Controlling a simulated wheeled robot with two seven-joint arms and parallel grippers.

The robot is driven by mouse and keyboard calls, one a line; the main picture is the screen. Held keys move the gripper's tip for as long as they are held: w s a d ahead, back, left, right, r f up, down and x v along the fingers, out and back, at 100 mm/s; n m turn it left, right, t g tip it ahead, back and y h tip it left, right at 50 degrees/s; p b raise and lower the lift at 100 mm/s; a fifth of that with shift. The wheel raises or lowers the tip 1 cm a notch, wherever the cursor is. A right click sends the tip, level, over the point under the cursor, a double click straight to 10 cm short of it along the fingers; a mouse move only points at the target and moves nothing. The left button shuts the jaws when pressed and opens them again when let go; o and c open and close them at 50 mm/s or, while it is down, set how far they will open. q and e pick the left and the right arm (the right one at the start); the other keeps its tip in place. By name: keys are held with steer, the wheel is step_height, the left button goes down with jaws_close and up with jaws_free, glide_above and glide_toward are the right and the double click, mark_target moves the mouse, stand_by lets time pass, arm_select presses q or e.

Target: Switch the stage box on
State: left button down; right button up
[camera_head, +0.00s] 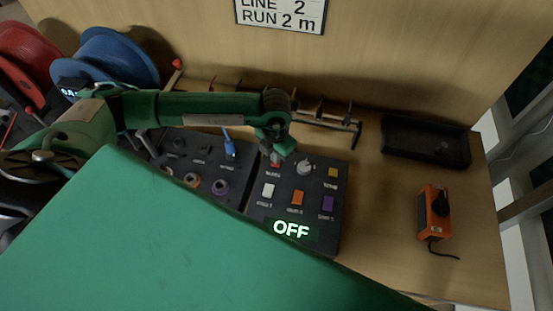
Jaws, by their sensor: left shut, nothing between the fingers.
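The stage box (318,215) is a dark panel on the wooden bench, with a lit green "OFF" display (291,230) along its near edge. It carries a white button (268,190), an orange button (297,198), a purple button (328,203), a yellow button (333,171) and a pale round knob (304,167). My left gripper (277,156) points down over the panel's far left corner, shut and empty. A small red control there is partly hidden under its tips; I cannot tell whether they touch it. My right gripper is not in view.
Left of it is another dark panel (196,160) with knobs and a blue-tipped lever (229,145). A black tray (425,142) and an orange box (434,212) with a black knob and cable lie right. Red and blue reels (110,60) stand far left. Bench between panel and orange box is clear.

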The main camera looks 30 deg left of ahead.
arm_select(q)
steer(key=shift+f+b, duration=0.8)
steer(key=shift+f, duration=0.1)
steer(key=shift+r, duration=0.15)
steer(key=shift+r+p, duration=0.6)
steer(key=shift+r, duration=0.25)
steer(key=shift+r+p, duration=1.15)
steer(key=shift+r, duration=1.4)
